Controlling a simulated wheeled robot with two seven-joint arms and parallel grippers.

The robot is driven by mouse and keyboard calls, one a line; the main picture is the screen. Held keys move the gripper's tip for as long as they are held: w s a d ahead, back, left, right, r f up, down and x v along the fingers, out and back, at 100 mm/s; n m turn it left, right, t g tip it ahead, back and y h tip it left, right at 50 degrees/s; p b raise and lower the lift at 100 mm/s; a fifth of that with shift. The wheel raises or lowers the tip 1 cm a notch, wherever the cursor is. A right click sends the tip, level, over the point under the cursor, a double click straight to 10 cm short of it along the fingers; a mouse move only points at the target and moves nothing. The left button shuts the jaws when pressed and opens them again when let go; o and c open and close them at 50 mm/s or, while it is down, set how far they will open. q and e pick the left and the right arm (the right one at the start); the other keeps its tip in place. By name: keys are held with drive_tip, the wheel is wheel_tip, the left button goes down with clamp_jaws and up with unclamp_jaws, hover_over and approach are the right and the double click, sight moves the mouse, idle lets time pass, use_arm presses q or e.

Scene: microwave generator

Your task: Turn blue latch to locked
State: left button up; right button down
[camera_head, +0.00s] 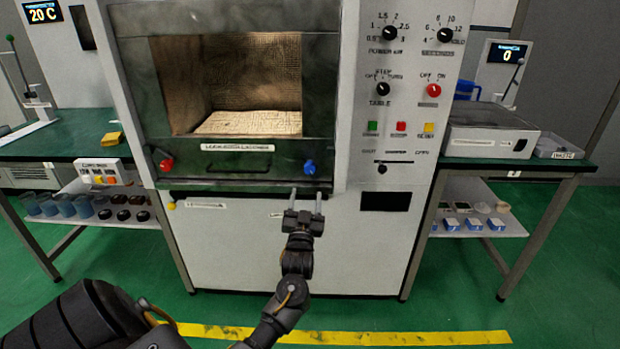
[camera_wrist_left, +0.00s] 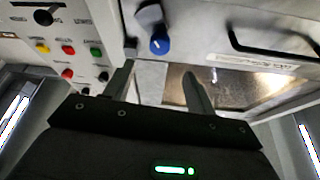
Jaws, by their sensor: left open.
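The blue latch (camera_head: 309,168) sits at the lower right corner of the microwave generator's door (camera_head: 235,158), right of the door handle. A red latch (camera_head: 166,164) sits at the door's lower left corner. My left gripper (camera_head: 305,193) is just below the blue latch, with its two fingers apart and pointing up toward it. In the left wrist view the open fingers (camera_wrist_left: 158,82) have nothing between them. My right gripper does not show.
The control panel (camera_head: 410,90) with knobs and coloured buttons stands right of the door. Side tables (camera_head: 60,140) flank the machine, with jars on the left shelf and a scale-like box (camera_head: 490,130) on the right. The green floor in front has a yellow stripe (camera_head: 370,338).

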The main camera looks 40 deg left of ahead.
sight(309, 170)
use_arm(q)
drive_tip(key=x, duration=1.1)
drive_tip(key=shift+d+f, duration=0.1)
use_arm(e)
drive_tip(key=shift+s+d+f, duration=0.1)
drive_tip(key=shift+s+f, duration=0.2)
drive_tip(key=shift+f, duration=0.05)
use_arm(q)
drive_tip(key=c, duration=0.9)
drive_tip(key=shift+f+n, duration=0.1)
drive_tip(key=shift+n, duration=0.3)
drive_tip(key=shift+c, duration=0.2)
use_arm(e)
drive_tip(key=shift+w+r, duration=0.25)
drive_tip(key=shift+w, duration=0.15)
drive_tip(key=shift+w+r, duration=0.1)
